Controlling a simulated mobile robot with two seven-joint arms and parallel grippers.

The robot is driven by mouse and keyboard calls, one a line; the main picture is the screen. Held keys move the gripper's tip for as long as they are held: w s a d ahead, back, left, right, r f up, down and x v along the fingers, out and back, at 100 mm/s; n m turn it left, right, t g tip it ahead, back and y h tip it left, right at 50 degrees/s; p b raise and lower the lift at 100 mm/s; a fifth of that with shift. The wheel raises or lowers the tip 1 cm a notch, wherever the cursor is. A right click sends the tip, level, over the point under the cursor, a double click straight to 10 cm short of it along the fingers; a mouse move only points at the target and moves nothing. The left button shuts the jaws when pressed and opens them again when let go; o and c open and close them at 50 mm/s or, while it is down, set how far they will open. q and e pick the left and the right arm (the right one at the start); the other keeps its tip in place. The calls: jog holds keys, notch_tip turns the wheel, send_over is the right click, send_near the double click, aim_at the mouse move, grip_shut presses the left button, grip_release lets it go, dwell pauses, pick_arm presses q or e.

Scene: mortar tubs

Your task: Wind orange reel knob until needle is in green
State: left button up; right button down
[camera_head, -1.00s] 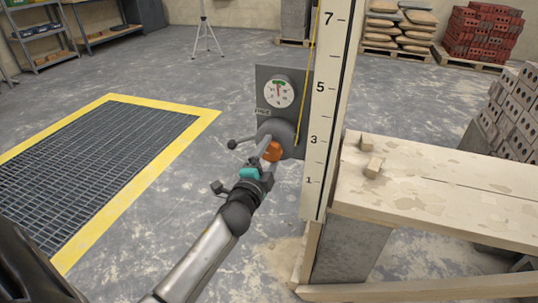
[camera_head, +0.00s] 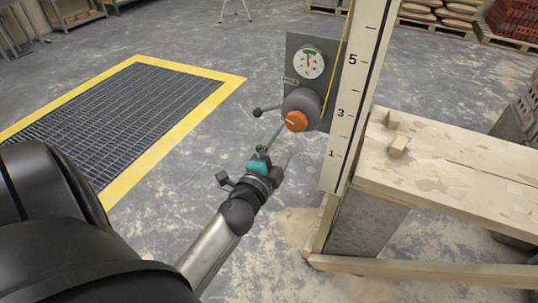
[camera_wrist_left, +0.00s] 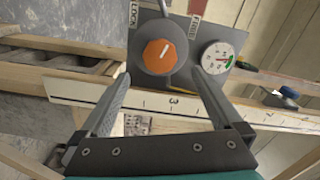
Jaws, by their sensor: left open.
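The orange reel knob (camera_head: 296,121) sits on a round grey reel on a grey plate beside the tall numbered board. It also shows in the left wrist view (camera_wrist_left: 160,57), with a pale mark across its face. The dial (camera_head: 309,63) above it has a green arc at its top. Its needle points up toward the arc; whether it lies inside it is too small to tell. My left gripper (camera_head: 283,143) is open and empty, just in front of the knob and apart from it. In the wrist view its fingers (camera_wrist_left: 163,83) are spread below the knob. My right gripper is out of view.
A ball-ended lever (camera_head: 257,110) sticks out left of the reel, by LOCK and FREE labels. The numbered board (camera_head: 352,105) and a plank bench (camera_head: 440,165) with small wood blocks stand to the right. A yellow-edged floor grating (camera_head: 110,110) lies left.

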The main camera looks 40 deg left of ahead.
aim_at(295, 123)
pick_arm(q)
jog(key=v, duration=0.7)
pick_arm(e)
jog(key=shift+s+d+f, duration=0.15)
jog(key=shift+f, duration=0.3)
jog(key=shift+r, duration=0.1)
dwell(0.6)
